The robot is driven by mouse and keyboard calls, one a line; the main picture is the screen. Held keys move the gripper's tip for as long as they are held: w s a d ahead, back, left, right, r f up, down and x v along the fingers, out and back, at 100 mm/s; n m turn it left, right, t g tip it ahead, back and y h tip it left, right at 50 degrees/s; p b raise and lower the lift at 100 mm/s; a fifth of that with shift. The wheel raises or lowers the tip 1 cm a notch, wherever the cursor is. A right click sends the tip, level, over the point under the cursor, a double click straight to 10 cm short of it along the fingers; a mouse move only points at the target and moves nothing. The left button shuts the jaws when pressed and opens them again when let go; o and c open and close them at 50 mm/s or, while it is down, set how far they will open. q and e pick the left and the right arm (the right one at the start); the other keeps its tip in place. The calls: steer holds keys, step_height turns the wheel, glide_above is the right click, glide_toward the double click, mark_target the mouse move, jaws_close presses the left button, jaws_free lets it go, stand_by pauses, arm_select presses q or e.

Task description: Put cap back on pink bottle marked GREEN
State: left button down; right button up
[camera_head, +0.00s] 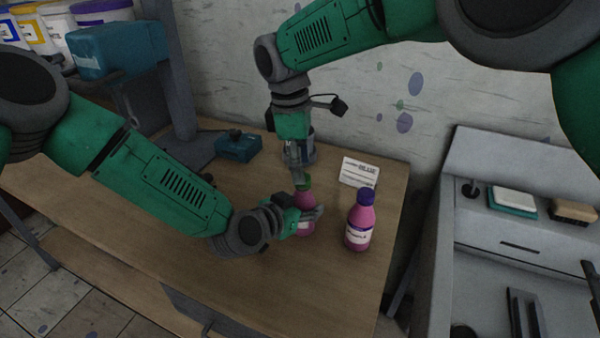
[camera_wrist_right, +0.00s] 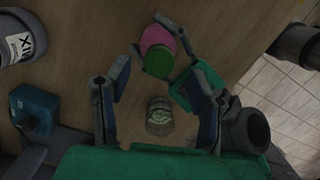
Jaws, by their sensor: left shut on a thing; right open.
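A pink bottle (camera_head: 306,198) stands upright near the table's right end, with a green cap (camera_head: 303,184) on its top. The bottle (camera_wrist_right: 157,37) and cap (camera_wrist_right: 158,62) also show in the right wrist view. I cannot tell how tightly the cap sits, nor read the bottle's marking. My left gripper (camera_head: 304,216) is shut around the bottle's body. My right gripper (camera_head: 297,172) points down just over the cap; its fingers (camera_wrist_right: 150,74) are open, with the cap between or just beyond their tips.
Another pink bottle (camera_head: 360,224) with a dark blue cap stands to the right. A white card (camera_head: 359,173) stands behind it. A grey container (camera_head: 305,146) is partly hidden behind my right gripper. A teal box (camera_head: 238,147) lies left of it. The wooden table's (camera_head: 255,290) front is clear.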

steer(key=shift+r, duration=0.9)
steer(key=shift+c, duration=0.6)
steer(key=n, duration=0.4)
steer(key=r+n, duration=0.1)
steer(key=n, duration=0.1)
steer(key=shift+d+n+y, duration=0.2)
steer(key=shift+n+y, duration=0.1)
steer(key=n, duration=0.2)
steer(key=r+n, duration=0.1)
steer(key=n, duration=0.3)
steer(key=r+n, duration=0.1)
steer(key=n, duration=0.1)
steer(key=shift+r+y, duration=0.1)
steer(key=shift+y, duration=0.3)
